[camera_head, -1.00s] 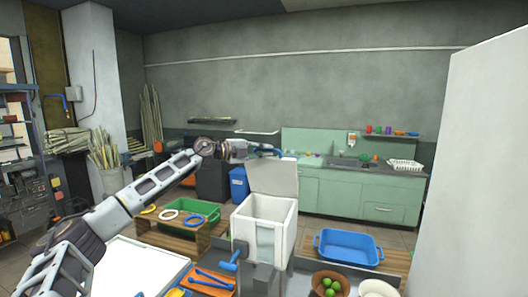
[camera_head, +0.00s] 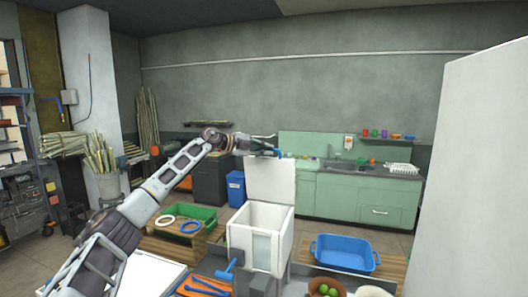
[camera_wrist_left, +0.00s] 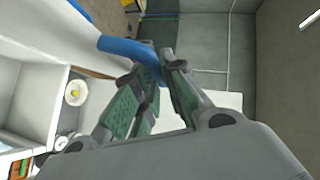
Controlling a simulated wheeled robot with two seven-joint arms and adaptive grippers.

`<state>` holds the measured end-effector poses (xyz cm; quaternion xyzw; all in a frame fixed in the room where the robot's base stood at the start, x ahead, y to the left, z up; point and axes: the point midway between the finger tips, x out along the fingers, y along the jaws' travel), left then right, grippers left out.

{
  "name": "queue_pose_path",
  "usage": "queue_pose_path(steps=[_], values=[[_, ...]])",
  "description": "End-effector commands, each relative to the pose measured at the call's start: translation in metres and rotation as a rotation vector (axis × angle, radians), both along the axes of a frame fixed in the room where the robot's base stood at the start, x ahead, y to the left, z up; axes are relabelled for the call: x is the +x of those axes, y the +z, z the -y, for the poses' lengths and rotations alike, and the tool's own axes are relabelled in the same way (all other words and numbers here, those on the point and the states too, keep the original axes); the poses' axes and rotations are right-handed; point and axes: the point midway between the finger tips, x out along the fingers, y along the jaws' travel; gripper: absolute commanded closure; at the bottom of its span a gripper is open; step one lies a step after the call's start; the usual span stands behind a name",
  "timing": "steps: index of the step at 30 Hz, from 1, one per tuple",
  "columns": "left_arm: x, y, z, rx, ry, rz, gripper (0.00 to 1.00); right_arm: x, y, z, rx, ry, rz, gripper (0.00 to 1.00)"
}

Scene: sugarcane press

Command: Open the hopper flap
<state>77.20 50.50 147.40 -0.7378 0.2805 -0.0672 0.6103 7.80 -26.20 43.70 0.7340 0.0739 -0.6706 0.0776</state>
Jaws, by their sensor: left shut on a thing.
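The white hopper (camera_head: 242,248) is a square box standing in the middle of the head view, with its top open. Its white flap (camera_head: 270,180) stands raised, about upright, at the back edge of the box. A blue handle (camera_wrist_left: 121,46) sits at the flap's top edge. My left gripper (camera_head: 268,147) reaches in from the left above the flap. In the left wrist view its fingers (camera_wrist_left: 157,68) are closed around the blue handle. My right gripper is not in view.
A blue-handled tool (camera_head: 229,270) stands at the hopper's front left. A blue basin (camera_head: 345,254) is to the right, with a brown bowl of green fruit (camera_head: 324,289) in front. A green crate (camera_head: 200,212) is at the left. A tall white panel (camera_head: 480,180) closes off the right.

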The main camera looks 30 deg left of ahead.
Motion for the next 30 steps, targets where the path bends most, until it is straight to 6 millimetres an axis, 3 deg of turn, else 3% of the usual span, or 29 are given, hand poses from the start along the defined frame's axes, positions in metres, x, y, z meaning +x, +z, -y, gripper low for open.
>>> queue_pose_path(steps=[14, 15, 20, 30], values=[[0.0010, 0.0059, -0.0015, -0.006, 0.002, 0.002, 1.00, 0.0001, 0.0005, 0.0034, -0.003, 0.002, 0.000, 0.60], [0.0010, 0.0059, -0.0015, -0.006, 0.002, 0.002, 0.88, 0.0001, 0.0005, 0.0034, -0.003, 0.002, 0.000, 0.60], [0.0010, 0.0048, -0.0014, -0.005, 0.002, 0.001, 0.67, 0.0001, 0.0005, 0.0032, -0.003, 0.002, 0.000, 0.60], [0.0012, 0.0019, -0.0011, -0.003, 0.001, -0.004, 0.67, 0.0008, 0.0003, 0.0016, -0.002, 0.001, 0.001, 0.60]])
